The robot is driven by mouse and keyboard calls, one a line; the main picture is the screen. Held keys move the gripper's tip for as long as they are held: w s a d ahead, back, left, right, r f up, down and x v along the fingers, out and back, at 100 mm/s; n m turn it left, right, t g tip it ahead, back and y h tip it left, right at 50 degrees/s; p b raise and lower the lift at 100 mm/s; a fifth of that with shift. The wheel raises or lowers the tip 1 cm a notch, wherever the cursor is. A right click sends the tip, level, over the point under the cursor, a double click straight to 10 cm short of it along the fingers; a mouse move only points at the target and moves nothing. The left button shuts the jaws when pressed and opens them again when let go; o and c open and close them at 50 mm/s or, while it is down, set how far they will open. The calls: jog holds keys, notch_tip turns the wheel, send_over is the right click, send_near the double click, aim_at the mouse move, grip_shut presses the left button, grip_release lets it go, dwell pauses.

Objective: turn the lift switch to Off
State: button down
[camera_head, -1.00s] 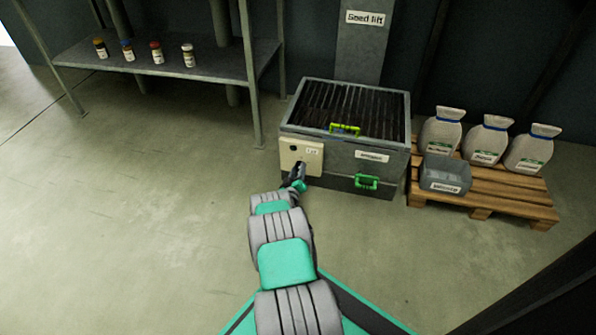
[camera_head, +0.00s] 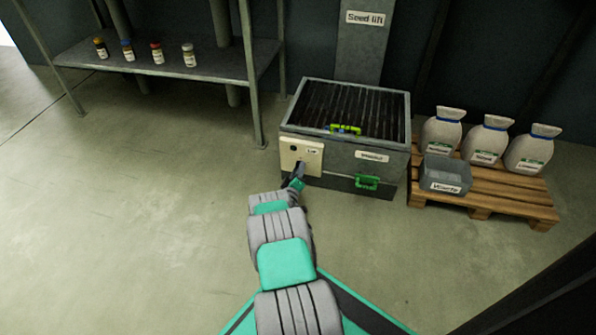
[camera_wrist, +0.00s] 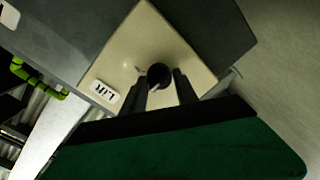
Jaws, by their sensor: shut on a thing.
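The lift switch is a round black knob (camera_wrist: 159,76) on a cream panel (camera_wrist: 185,55) with a "Lift" label (camera_wrist: 105,95). The panel also shows in the head view (camera_head: 313,162), on the left front of the grey seed lift box (camera_head: 345,158). My gripper (camera_wrist: 160,88) is at the panel, with one finger on each side of the knob, shut on it. In the head view my gripper (camera_head: 299,170) hides the lower middle of the panel. Which setting the knob points to cannot be read.
Green handles (camera_head: 367,182) stick out from the box. A pallet (camera_head: 510,199) with several sacks and a grey bin (camera_head: 444,175) stands to the right. A metal shelf (camera_head: 215,67) with several small bottles stands at the left. The floor at left is clear.

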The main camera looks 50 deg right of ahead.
jog(key=c, duration=1.1)
grip_release()
jog(key=shift+s+d, duration=0.15)
jog(key=shift+o, duration=0.7)
jog(key=shift+a, duration=0.2)
jog(key=p+v, duration=0.3)
jog(key=v, duration=0.4)
jog(key=shift+a+p, duration=0.3)
jog(key=shift+p, duration=0.05)
jog(key=shift+s, duration=0.1)
